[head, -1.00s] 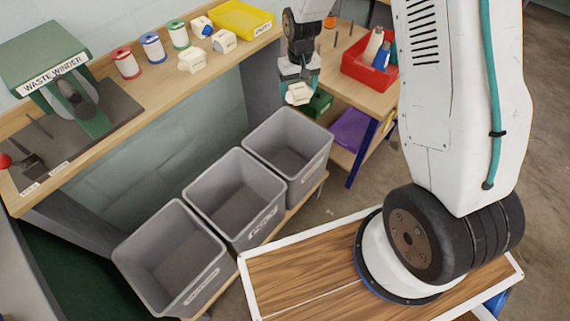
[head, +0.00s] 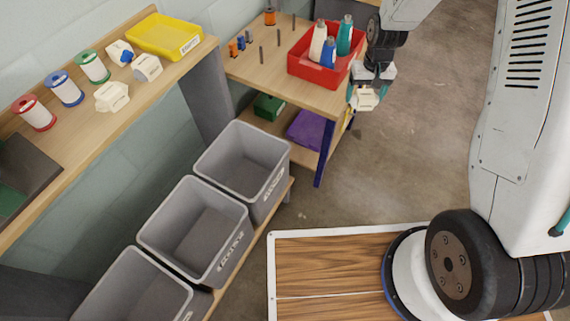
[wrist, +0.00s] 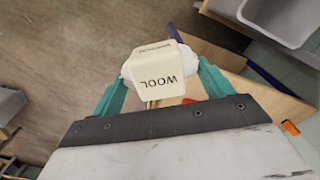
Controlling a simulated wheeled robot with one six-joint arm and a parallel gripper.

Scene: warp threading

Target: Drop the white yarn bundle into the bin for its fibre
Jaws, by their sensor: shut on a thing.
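The white yarn bundle (wrist: 147,63) is wrapped by a cream tag reading WOOL in the wrist view. My gripper (head: 366,90) is shut on it, with a teal finger on each side. In the head view the held bundle (head: 364,101) hangs in the air right of the small wooden table, over open floor. Three grey bins stand in a row to the left: a far bin (head: 272,190), a middle bin (head: 226,266) and a near bin (head: 187,302). They look empty where I see inside. Their labels are too small to read for sure.
A wooden table (head: 262,80) with a red tray (head: 318,72) of bottles stands beside my gripper. A shelf (head: 59,138) holds several spools, tagged bundles and a yellow tray (head: 170,48). The floor (head: 400,185) between gripper and base is clear.

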